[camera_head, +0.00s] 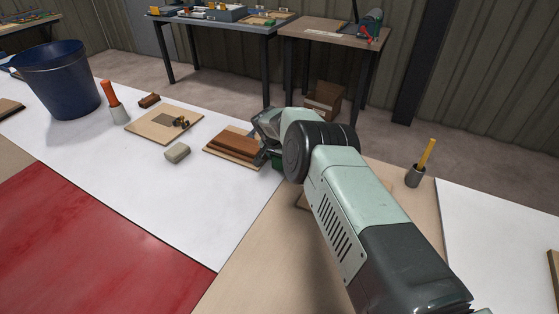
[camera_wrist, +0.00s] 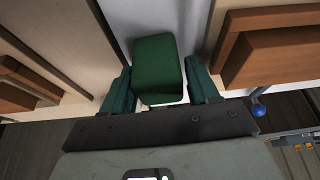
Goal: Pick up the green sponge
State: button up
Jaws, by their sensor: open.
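The green sponge (camera_wrist: 157,62) is a dark green block in the wrist view, at the top centre on a pale surface. My gripper (camera_wrist: 160,80) is open, with one dark green finger on each side of the sponge. Narrow gaps seem to show beside it, but I cannot tell whether either finger touches it. In the head view my gripper (camera_head: 267,150) is low over the bench, just right of a brown block on a board. A dark green patch there is mostly hidden by my gripper; I cannot tell if it is sponge or finger.
The brown block (camera_head: 237,143) on its board stands close left of my gripper. Further left are a grey block (camera_head: 177,152), a board with a small metal piece (camera_head: 165,124), an orange-handled tool (camera_head: 111,95) and a blue bucket (camera_head: 58,82). A cup (camera_head: 414,176) stands right.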

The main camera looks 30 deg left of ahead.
jog(key=shift+w+f, duration=0.25)
jog(key=shift+f, duration=0.3)
jog(key=c, duration=0.7)
notch_tip(320, 180, up, 10)
jog(key=o, duration=0.4)
jog(key=c, duration=0.3)
